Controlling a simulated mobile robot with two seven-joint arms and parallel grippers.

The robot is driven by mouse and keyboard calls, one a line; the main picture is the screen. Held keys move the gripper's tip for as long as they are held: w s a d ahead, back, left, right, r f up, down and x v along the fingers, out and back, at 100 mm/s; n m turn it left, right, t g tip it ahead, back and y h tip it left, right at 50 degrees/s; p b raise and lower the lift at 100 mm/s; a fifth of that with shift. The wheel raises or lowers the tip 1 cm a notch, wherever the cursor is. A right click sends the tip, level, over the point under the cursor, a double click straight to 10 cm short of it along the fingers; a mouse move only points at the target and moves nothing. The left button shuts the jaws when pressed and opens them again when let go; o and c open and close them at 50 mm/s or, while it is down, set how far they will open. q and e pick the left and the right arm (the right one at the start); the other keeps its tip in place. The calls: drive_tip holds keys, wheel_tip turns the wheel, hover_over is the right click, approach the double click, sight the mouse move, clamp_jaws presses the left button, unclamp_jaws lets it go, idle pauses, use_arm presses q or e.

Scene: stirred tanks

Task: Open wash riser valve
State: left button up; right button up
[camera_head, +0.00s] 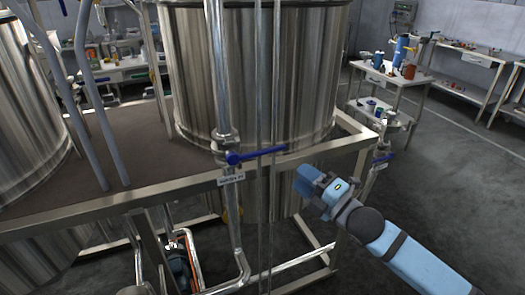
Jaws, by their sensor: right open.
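The wash riser valve (229,158) sits on a vertical steel pipe in front of the large tank. Its blue lever handle (262,154) points right, crosswise to the pipe and slightly raised at its far end. A small white tag (232,178) hangs just below it; its print is too small to read surely. My right gripper (303,187) is open and empty, to the right of and a little below the lever's tip, apart from it in the picture. My left gripper is not in view.
A steel tank (255,70) stands behind the pipe on a metal frame (110,202). Thin vertical pipes (277,85) pass close to the lever. Another blue-handled valve (382,158) is at right. A white cart (392,76) with bottles stands behind. Open floor (450,165) lies right.

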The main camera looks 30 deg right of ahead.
sight(267, 149)
drive_tip(key=p+x, duration=0.1)
drive_tip(key=x, duration=1.1)
drive_tip(key=shift+w+p, duration=0.2)
drive_tip(key=shift+p, duration=0.2)
drive_tip(key=shift+c, duration=0.4)
clamp_jaws()
